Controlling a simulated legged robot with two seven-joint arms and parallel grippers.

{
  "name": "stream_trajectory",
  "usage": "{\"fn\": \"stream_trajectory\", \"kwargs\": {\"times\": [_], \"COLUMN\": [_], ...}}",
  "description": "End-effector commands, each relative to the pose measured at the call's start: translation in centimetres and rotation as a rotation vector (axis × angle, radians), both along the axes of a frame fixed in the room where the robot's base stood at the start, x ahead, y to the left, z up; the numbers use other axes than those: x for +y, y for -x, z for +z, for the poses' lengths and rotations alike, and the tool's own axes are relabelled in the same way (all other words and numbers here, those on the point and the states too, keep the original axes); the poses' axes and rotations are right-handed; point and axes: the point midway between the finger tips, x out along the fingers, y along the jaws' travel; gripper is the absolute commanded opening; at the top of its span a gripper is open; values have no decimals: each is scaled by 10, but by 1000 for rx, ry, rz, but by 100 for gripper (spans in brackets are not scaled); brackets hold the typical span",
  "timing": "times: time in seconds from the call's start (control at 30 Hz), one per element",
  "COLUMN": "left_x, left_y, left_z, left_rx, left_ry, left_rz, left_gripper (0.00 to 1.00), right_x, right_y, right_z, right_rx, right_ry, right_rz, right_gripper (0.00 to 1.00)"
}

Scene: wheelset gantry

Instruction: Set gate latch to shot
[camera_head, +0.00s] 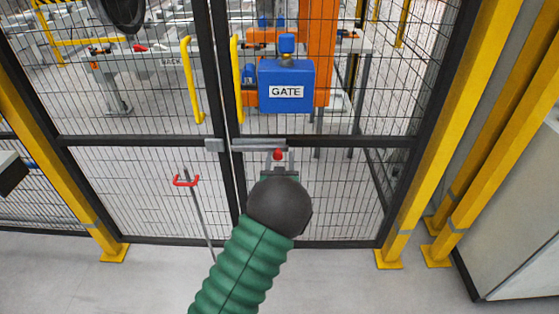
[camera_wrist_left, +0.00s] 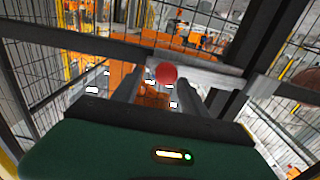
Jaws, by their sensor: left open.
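The gate latch is a grey metal bar (camera_head: 258,145) on the right gate leaf, with a round red knob (camera_head: 278,154) at its right part. A grey keeper block (camera_head: 214,145) sits on the left leaf's edge, and a small gap shows between bar and block. In the left wrist view the red knob (camera_wrist_left: 166,74) and the bar (camera_wrist_left: 208,74) show up close. My left gripper (camera_wrist_left: 160,88) is open, its two fingers either side of the knob in that view; contact is not visible. In the head view my dark wrist hides most of it.
Yellow handles (camera_head: 192,80) flank the seam. A rod with a red handle (camera_head: 186,181) stands at the left leaf. Yellow posts (camera_head: 446,130) frame the gate. Grey floor in front is clear.

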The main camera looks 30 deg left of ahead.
Motion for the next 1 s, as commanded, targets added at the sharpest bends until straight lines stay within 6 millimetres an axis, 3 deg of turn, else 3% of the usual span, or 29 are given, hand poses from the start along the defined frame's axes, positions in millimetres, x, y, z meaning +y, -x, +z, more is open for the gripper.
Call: {"fn": "stream_trajectory", "kwargs": {"times": [0.27,0.63,1.0], "left_x": [5,1,1], "left_y": [0,0,-1], "left_z": [-1,-1,0], "left_rx": [0,0,-2], "left_ry": [4,1,3], "left_rz": [2,0,-1], "left_gripper": [50,1,0], "right_x": [0,0,0], "right_y": [0,0,0], "right_z": [0,0,0], "right_rx": [-1,0,0], "right_ry": [0,0,0], "right_rz": [1,0,1], "right_gripper": [36,36,36]}}
